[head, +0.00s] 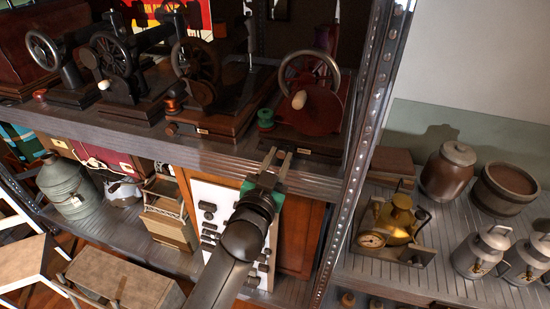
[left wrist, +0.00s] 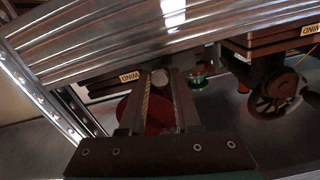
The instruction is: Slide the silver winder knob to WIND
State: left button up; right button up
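The red sewing machine (head: 312,105) stands on a wooden base on the upper shelf. Its WIND label shows in the left wrist view (left wrist: 129,77). A small pale silver round knob (left wrist: 160,77) shows beside that label, between my left fingertips in the picture. I cannot tell whether they touch it. In the head view the knob is hidden or too small to make out. My left gripper (head: 277,159) is at the shelf's front edge, just before the left part of the base. Its two fingers stand apart, also in the left wrist view (left wrist: 162,100). My right gripper is not in view.
Darker sewing machines (head: 205,75) stand to the left; the nearest has its own WIND label (left wrist: 310,30). A green spool (head: 265,118) sits close behind the fingers. The metal shelf post (head: 370,100) rises to the right. The shelf edge (head: 215,155) runs below the bases.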

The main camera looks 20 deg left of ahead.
pick_arm(q)
jog(key=o, duration=0.4)
jog(key=shift+d, duration=0.4)
jog(key=shift+o, duration=0.3)
jog(key=shift+a, duration=0.15)
jog(key=shift+s, duration=0.15)
jog(key=s+b, duration=0.1)
jog(key=s, duration=1.4)
jog(key=shift+a+b, duration=0.25)
jog(key=shift+b, duration=0.1)
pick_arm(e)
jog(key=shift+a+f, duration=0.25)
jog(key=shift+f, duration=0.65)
